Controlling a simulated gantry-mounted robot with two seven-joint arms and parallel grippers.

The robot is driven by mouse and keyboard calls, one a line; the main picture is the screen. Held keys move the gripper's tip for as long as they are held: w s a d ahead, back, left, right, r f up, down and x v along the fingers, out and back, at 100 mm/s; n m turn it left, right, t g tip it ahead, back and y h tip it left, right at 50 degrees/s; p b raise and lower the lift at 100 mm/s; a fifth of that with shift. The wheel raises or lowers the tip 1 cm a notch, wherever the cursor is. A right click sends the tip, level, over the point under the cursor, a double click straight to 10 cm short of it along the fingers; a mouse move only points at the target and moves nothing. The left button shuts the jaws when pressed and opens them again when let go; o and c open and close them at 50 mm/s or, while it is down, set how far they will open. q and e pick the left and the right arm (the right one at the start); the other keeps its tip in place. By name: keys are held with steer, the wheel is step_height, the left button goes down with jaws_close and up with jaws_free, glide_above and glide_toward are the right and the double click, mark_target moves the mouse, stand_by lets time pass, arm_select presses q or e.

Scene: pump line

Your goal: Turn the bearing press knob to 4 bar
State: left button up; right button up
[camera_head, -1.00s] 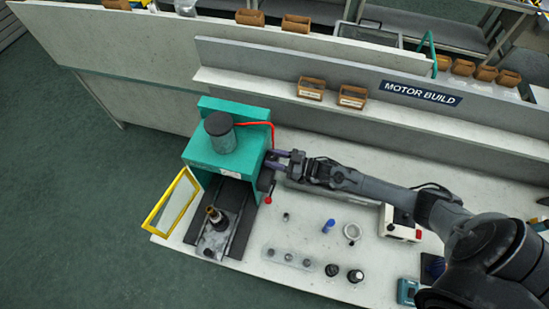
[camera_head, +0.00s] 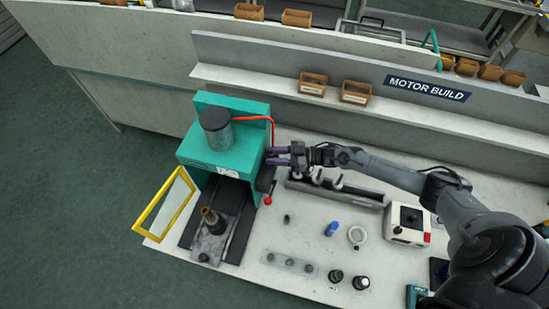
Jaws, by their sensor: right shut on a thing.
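The green bearing press (camera_head: 222,150) stands on the bench at the left, with a dark cylinder (camera_head: 216,128) on top and a red hose running down its right side. My right gripper (camera_head: 274,157) is at the press's right side, its fingers shut on the knob there. The knob is largely hidden by the fingers and the dark box below, and its setting cannot be read. My left gripper is not in view.
The yellow-framed guard (camera_head: 166,204) stands open at the press's front left. A white control box (camera_head: 408,225), blue part (camera_head: 331,228), ring (camera_head: 357,236) and several small parts lie on the bench.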

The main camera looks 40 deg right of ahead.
steer(key=o, duration=1)
steer(key=shift+o, duration=0.2)
steer(key=shift+r, duration=0.1)
steer(key=shift+r, duration=0.6)
step_height(320, 180, up, 3)
steer(key=shift+f, duration=0.15)
steer(key=s+d+r+p, duration=0.1)
steer(key=s+d+r, duration=0.4)
steer(key=s, duration=0.5)
steer(key=shift+s+d+r+p, duration=0.15)
steer(key=shift+r+p, duration=0.15)
steer(key=shift+r, duration=0.7)
